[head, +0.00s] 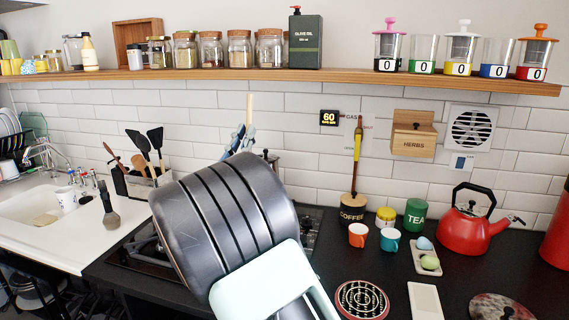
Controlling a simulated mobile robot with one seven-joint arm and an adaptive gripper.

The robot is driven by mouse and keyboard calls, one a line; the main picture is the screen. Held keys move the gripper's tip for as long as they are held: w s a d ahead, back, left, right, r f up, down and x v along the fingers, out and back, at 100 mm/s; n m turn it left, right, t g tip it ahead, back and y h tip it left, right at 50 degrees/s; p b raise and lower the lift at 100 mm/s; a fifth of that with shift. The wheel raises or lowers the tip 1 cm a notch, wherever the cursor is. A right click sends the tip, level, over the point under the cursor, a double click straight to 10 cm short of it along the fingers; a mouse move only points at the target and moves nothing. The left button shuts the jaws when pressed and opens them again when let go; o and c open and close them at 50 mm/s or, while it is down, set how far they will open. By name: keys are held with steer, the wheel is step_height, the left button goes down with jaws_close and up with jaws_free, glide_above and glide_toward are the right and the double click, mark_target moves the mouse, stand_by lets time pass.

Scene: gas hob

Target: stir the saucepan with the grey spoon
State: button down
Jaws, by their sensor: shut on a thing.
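My gripper (240,138) shows only in part above my large dark arm link, near the tiled wall. Its blue-grey fingers are around a pale, upright stick (250,108), which seems to be the handle of the grey spoon. The spoon's lower end is hidden behind my arm, so I cannot tell what it touches. I cannot make out the saucepan; my arm covers most of the black gas hob (145,258).
A red kettle (468,226), orange mug (358,236), teal mug (390,239) and coffee jar (353,210) stand on the right counter. A utensil holder (140,186) and sink (40,208) are left. A wooden shelf (350,77) with jars runs above.

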steer(key=a+f+t+y+b, duration=0.1)
steer(key=a+f+b, duration=0.2)
steer(key=f+b, duration=0.5)
steer(key=shift+s+a+f+n, duration=0.2)
steer(key=shift+f+n, duration=0.2)
steer(key=shift+f, duration=1.25)
